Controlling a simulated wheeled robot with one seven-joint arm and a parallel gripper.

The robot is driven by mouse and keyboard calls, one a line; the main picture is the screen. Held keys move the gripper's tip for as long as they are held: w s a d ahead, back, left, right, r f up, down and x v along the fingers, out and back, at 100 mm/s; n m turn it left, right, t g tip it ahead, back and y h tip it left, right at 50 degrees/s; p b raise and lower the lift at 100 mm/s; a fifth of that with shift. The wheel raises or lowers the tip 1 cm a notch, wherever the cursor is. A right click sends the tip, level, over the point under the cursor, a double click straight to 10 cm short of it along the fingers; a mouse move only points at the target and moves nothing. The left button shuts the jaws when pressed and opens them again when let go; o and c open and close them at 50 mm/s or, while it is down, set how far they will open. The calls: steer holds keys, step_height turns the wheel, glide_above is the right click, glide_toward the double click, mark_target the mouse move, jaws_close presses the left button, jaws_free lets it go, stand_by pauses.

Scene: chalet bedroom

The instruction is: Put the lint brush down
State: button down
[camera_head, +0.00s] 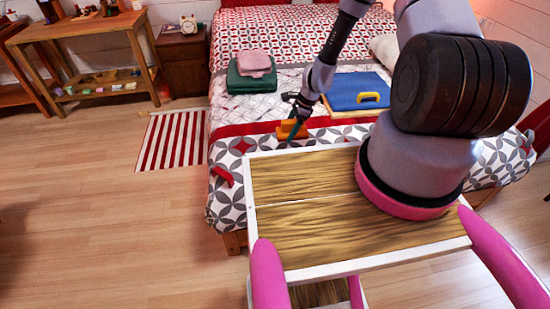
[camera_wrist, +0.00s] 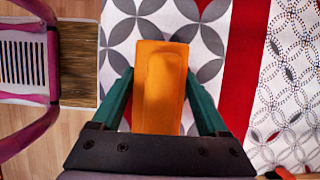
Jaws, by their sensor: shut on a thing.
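The lint brush appears as an orange block-like piece (camera_wrist: 160,85) between the two teal fingers of my gripper (camera_wrist: 160,100) in the wrist view. The fingers are shut on its sides. In the head view my gripper (camera_head: 294,126) and the orange brush (camera_head: 290,131) are over the near part of the bed (camera_head: 240,150), by the red band of the patterned cover. Grey-and-white cover with a red stripe shows beneath it in the wrist view. I cannot tell whether the brush touches the cover or hangs just above it.
A small red object (camera_head: 222,176) lies on the bed's near left corner. Folded green and pink cloths (camera_head: 252,74) lie farther back. A blue case (camera_head: 357,90) with a yellow handle-like piece (camera_head: 370,97) is to the right.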

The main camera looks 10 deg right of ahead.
steer(key=f, duration=0.5)
steer(key=shift+s+a+f, duration=0.1)
steer(key=shift+a+f, duration=0.05)
steer(key=shift+a, duration=0.2)
steer(key=shift+d+f, duration=0.1)
steer(key=shift+f, duration=2.2)
steer(key=shift+f, duration=0.1)
jaws_free()
steer(key=v, duration=1.2)
steer(key=shift+d+r, duration=0.1)
steer(key=shift+r, duration=0.15)
